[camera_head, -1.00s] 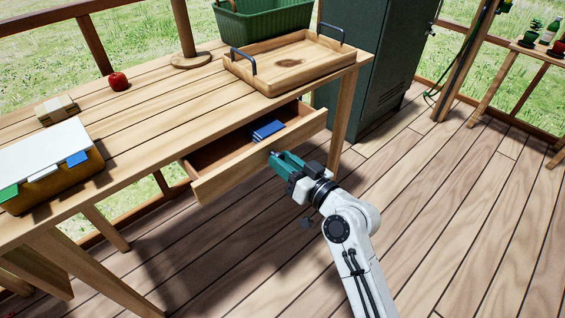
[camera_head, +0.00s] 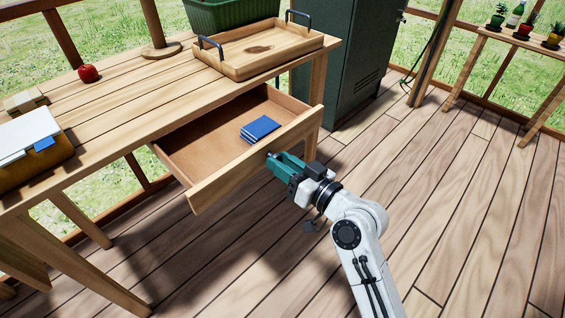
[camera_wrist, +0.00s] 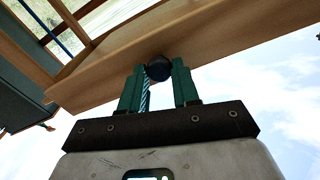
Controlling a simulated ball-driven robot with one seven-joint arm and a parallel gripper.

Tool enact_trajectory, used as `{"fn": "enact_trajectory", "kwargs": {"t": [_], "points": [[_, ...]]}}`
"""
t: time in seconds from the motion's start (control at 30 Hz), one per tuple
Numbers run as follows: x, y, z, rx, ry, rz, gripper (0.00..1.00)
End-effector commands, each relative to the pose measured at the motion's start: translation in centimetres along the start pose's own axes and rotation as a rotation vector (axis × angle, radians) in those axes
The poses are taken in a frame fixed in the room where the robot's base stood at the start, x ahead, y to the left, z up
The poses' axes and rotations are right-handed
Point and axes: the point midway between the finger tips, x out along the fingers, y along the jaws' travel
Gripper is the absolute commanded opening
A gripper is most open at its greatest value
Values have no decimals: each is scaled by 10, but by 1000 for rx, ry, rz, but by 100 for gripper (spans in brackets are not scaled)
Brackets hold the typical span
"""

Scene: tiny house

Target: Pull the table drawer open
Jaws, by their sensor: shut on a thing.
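The wooden table (camera_head: 120,112) stands at the left in the head view. Its drawer (camera_head: 255,152) is pulled well out, and the bare inside shows. A blue booklet or stack of booklets (camera_head: 260,129) lies in it toward the right. My gripper (camera_head: 272,158) has green fingers and is at the middle of the drawer's front. In the wrist view, a dark round knob (camera_wrist: 159,68) on the drawer front sits between the two fingertips, and my gripper is shut on it.
A wooden tray (camera_head: 230,68) with dark handles, a red apple (camera_head: 88,73) and a green basket (camera_head: 205,18) are on the table. A green metal cabinet (camera_head: 345,60) stands behind it. The plank floor (camera_head: 450,190) at the right is clear.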

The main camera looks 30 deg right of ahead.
Motion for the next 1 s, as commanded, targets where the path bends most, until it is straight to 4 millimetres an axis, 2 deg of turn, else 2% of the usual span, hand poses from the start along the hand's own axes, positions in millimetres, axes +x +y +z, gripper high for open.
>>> {"fn": "enact_trajectory", "kwargs": {"t": [0.03, 0.07, 0.3, 0.57, 0.67, 0.77, 1.0], "points": [[0, 0, 0, 0, 1, 1, 0], [0, 0, 0, 0, 1, 1, 32], [0, 0, 0, 0, 1, 1, 55], [0, 0, 0, 0, 0, 0, 56], [-6, 0, 0, 0, 0, 2, 56], [-20, 1, 0, 1, 0, 3, 56], [-66, 1, 2, 2, -2, 3, 56]]}}
